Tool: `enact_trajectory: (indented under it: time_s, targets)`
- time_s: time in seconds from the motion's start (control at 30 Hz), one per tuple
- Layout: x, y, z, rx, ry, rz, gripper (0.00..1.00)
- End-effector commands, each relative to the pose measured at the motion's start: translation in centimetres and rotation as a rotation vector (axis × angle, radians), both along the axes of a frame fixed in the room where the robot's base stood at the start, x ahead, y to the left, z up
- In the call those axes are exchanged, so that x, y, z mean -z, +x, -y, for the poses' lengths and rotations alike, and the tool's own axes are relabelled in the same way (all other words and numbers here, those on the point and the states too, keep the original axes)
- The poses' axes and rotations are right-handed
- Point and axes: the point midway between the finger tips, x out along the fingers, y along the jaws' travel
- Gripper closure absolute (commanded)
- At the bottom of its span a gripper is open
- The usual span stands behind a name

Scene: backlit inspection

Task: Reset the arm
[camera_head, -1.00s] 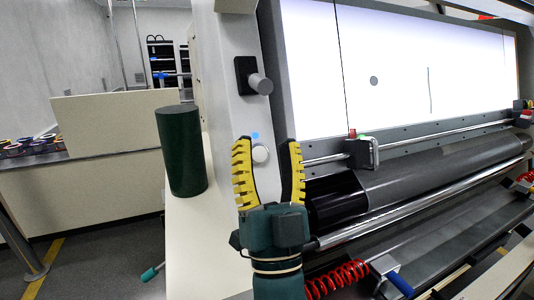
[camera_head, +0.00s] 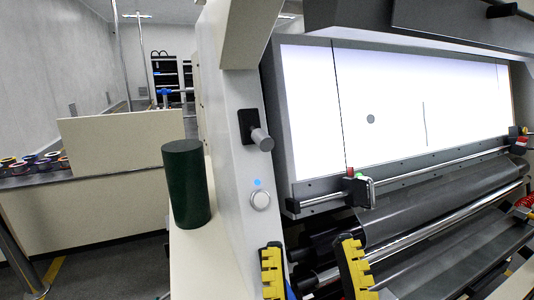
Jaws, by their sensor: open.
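My gripper (camera_head: 314,268) is at the bottom of the view, its two yellow toothed fingers spread apart. Nothing shows between them except the machine's dark rollers behind. The body of my gripper is below the picture edge. The fingers appear in front of the left end of the rollers, below a round white button (camera_head: 260,200) with a blue light above it on the grey machine post (camera_head: 228,110).
A lit white panel (camera_head: 400,110) bears a dark dot and lines. A sliding block (camera_head: 358,190) sits on the rail below it. A dark green cylinder (camera_head: 186,185) stands on a pale ledge left of the post. A pale partition (camera_head: 130,140) is farther left.

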Motion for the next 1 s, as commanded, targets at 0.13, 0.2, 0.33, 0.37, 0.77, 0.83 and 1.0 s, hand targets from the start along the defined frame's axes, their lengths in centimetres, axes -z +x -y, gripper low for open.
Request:
enact_trajectory:
  time_s: [0.13, 0.2, 0.33, 0.37, 0.77, 0.83, 1.0]
  targets:
    - [2.8, -2.0, 2.5, 0.101, 0.043, -0.181, 0.46]
    - [0.2, -1.6, 2.5, 0.090, 0.064, -0.209, 0.46]
    - [-4.0, -1.5, 2.4, 0.088, 0.063, -0.208, 0.46]
    - [-5.0, -1.5, 2.4, 0.088, 0.063, -0.208, 0.46]
    - [-22.5, -1.5, 2.4, 0.084, 0.067, -0.207, 0.46]
    - [-25.6, -1.5, 2.4, 0.084, 0.068, -0.207, 0.46]
    - [-32.3, -1.5, 2.4, 0.083, 0.071, -0.207, 0.46]
